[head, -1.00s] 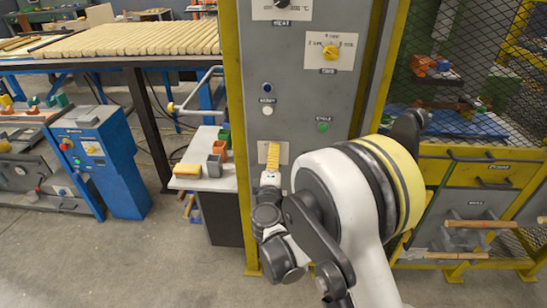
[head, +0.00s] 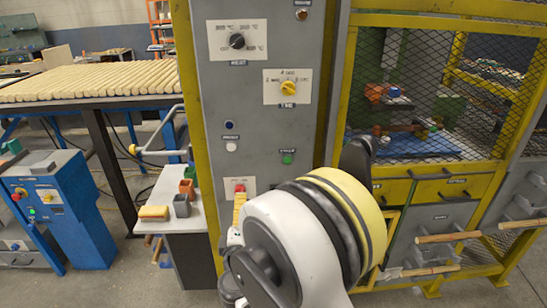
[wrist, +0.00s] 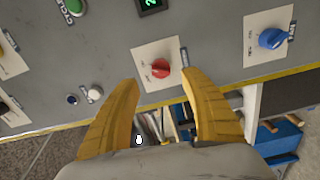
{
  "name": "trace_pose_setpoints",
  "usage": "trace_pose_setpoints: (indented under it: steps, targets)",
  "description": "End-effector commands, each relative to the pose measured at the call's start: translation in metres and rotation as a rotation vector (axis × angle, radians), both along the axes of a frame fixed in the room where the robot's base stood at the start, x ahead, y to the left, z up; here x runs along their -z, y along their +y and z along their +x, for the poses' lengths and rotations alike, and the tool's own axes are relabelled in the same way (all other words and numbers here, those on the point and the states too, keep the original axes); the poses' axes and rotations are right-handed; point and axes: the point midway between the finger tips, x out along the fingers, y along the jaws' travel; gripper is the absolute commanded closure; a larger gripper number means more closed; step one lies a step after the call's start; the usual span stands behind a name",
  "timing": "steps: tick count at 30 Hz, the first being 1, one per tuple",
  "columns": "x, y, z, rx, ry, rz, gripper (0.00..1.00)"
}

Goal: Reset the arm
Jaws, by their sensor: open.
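My gripper (wrist: 158,85) is open and empty in the wrist view, its two yellow fingers spread apart. They point at the grey control panel (wrist: 205,45), with a red knob (wrist: 160,68) on a white plate between and just beyond the tips. In the head view one yellow finger (head: 239,205) shows below the same red knob (head: 239,187). My white arm with its black and yellow rings hides most of the gripper there. Whether the fingers touch the panel cannot be told.
The panel also bears a black knob (head: 237,41), a yellow knob (head: 289,88) and a green button (head: 287,158). A small white table (head: 160,198) with several blocks stands at left. A blue machine (head: 75,210) is farther left. A yellow-framed mesh cage (head: 435,85) stands right.

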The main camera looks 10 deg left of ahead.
Motion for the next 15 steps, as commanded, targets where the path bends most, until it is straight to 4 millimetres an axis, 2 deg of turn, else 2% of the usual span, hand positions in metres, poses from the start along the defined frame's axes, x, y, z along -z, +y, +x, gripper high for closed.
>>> trace_pose_setpoints:
  steps: [2, 5, 10, 13, 15]
  targets:
    - [-0.007, -0.013, 0.006, 0.025, 0.019, 0.018, 0.47]
    - [-0.025, -0.048, 0.020, 0.092, 0.079, 0.074, 0.47]
    - [-0.062, -0.148, 0.033, 0.278, 0.245, 0.247, 0.47]
    - [-0.078, -0.208, 0.023, 0.387, 0.345, 0.361, 0.47]
    - [-0.086, -0.247, 0.009, 0.462, 0.414, 0.445, 0.47]
